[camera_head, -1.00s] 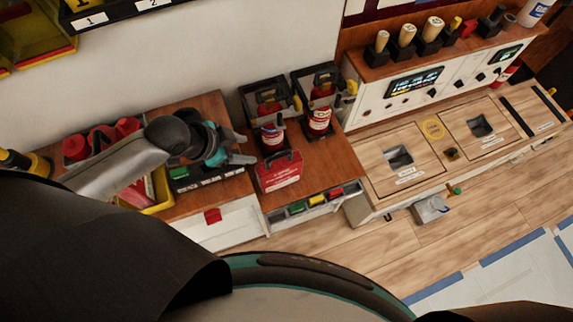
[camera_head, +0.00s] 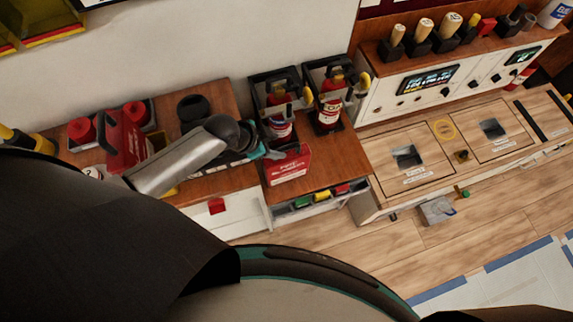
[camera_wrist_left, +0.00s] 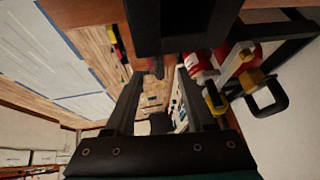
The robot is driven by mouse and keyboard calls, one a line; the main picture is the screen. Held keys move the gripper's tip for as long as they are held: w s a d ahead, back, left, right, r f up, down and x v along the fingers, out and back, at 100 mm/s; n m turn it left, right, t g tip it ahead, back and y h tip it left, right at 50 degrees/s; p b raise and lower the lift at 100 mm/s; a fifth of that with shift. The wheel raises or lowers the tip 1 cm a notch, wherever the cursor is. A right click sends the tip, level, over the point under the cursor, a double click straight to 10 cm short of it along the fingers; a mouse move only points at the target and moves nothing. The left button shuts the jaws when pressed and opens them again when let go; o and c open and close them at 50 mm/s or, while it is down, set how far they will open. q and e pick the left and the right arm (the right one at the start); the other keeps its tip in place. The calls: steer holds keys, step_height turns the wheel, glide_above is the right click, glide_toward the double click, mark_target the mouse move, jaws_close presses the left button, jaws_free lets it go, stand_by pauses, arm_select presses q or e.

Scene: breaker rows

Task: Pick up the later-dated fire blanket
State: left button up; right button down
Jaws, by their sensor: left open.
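Another red case (camera_head: 125,140) with a dark handle stands on the left counter, partly behind my left arm. The dates on both are too small to read. My left gripper (camera_head: 268,152) is at the upper left of the case in front of the extinguishers, close to its handle; I cannot tell if they touch. In the left wrist view its two fingers (camera_wrist_left: 158,78) are apart. My right gripper is not in view.
Two red extinguishers (camera_head: 279,122) (camera_head: 331,102) stand in black holders just behind the case. Green, yellow and red items (camera_head: 323,196) sit in the counter's front. A white control panel (camera_head: 430,85) stands at right.

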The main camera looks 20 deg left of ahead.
mark_target(286, 147)
arm_select(q)
steer(key=shift+b+x, duration=0.4)
steer(key=shift+x, duration=1.5)
steer(key=shift+d, duration=0.15)
steer(key=shift+c, duration=0.4)
jaws_close()
steer(key=shift+w+r, duration=0.1)
steer(key=shift+r, duration=0.05)
